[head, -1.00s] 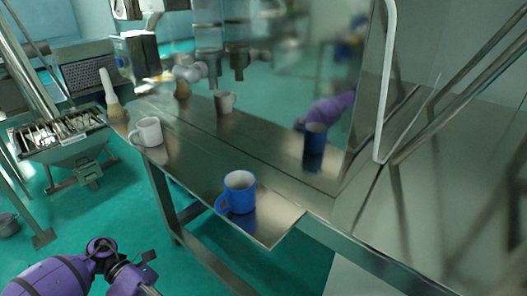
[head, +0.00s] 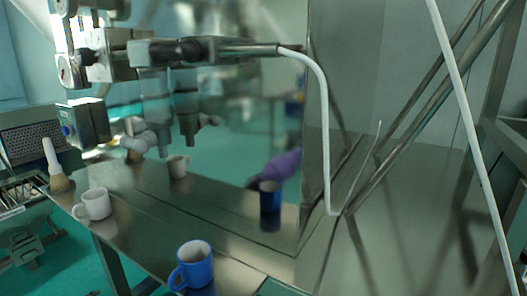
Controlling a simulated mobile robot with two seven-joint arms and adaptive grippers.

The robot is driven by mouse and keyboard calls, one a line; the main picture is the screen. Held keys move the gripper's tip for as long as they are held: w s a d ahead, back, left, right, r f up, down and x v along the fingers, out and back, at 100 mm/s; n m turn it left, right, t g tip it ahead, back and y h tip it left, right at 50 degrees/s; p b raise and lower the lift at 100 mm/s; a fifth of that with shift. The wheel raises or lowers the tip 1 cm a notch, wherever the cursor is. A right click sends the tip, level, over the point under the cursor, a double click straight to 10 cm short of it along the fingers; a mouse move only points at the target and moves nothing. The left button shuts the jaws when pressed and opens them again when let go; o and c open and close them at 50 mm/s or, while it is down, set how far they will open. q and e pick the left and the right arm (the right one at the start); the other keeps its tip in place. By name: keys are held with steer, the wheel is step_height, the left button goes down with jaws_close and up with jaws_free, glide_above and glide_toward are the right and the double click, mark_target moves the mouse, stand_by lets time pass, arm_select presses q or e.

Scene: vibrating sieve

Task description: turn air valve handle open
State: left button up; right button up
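A pneumatic assembly (head: 120,50) is mounted at the upper left in the head view, with round gauges (head: 68,70) and a dark and metal horizontal fitting (head: 200,50) reaching right. A white air hose (head: 322,100) runs from the fitting's right end and bends down. I cannot clearly tell which part is the air valve handle or how it is turned. Neither of my grippers is in view. A purple arm shape (head: 278,168) shows only as a reflection in the shiny metal panel.
A metal shelf (head: 145,235) below holds a blue mug (head: 196,266), a white mug (head: 96,204) and a brush (head: 55,168). A grey box (head: 84,122) hangs under the assembly. Diagonal metal bars (head: 430,105) and another white hose (head: 470,130) cross the right side.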

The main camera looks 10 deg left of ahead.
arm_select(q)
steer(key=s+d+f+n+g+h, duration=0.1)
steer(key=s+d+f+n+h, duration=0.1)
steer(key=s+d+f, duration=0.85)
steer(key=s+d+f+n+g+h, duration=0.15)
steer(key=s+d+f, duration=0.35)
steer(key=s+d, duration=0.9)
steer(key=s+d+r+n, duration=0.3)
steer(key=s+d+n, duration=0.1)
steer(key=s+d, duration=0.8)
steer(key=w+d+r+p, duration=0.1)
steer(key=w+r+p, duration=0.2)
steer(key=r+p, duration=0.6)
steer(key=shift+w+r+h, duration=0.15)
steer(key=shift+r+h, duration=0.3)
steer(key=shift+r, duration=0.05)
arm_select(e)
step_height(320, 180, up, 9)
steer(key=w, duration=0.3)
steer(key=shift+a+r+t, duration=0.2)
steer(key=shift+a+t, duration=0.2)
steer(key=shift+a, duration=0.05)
